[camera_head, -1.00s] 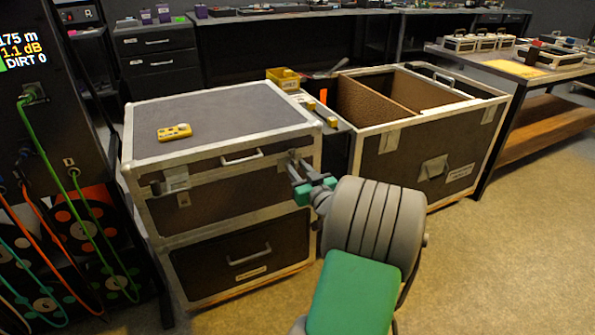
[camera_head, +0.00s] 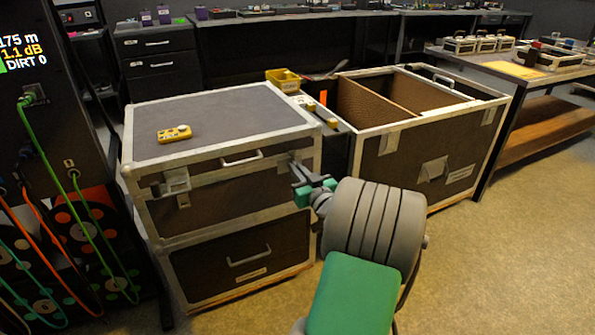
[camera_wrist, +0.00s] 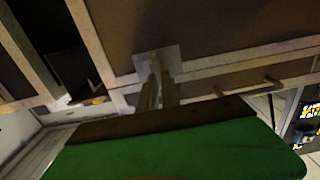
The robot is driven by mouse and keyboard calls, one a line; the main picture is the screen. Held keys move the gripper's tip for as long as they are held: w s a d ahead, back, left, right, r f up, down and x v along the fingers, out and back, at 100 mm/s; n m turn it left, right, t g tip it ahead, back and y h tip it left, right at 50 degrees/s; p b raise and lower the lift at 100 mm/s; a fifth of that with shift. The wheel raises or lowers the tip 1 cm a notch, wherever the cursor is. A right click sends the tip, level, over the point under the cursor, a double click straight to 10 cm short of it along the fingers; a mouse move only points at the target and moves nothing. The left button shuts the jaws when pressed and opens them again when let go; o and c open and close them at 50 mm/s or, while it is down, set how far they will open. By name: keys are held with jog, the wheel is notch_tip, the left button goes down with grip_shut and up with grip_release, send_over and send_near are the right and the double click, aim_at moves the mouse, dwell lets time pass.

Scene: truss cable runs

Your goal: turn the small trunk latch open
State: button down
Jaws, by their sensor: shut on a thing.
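The small trunk (camera_head: 215,118) is the closed grey-lidded case with pale metal edges, left of centre in the head view. Its left latch (camera_head: 177,183) sits on the front near the left corner. The right latch (camera_head: 293,157) is at the front right corner, mostly hidden by my gripper (camera_head: 298,172). My gripper is shut on this right latch. In the wrist view, the fingers (camera_wrist: 157,92) reach up to the latch's metal plate (camera_wrist: 158,60) on the trunk's edge. How far the latch is turned cannot be told.
A yellow handheld device (camera_head: 175,134) lies on the lid. An open larger case (camera_head: 430,150) with brown dividers stands to the right. A yellow bin (camera_head: 284,78) is behind, between the cases. A rack with coloured cables (camera_head: 75,200) is at left. Floor at right is clear.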

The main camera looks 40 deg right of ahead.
jog(key=shift+m, duration=0.3)
jog(key=m, duration=0.1)
jog(key=m+p, duration=0.1)
jog(key=m, duration=0.2)
jog(key=shift+s+d, duration=0.1)
jog(key=shift+d, duration=0.15)
jog(key=shift+s+d+f+m+p, duration=0.15)
jog(key=shift+m+p, duration=0.95)
jog(key=shift+m, duration=1.15)
jog(key=shift+w+d+f+m+p, duration=0.1)
jog(key=shift+f+m+p, duration=0.2)
jog(key=shift+m+p, duration=1.4)
jog(key=shift+s+d+f+m+p, duration=0.15)
jog(key=shift+m+p, duration=0.4)
jog(key=shift+m, duration=2.2)
jog(key=shift+w+f, duration=0.1)
jog(key=shift+f, duration=0.05)
jog(key=c, duration=1.6)
grip_release()
jog(key=shift+o, duration=0.2)
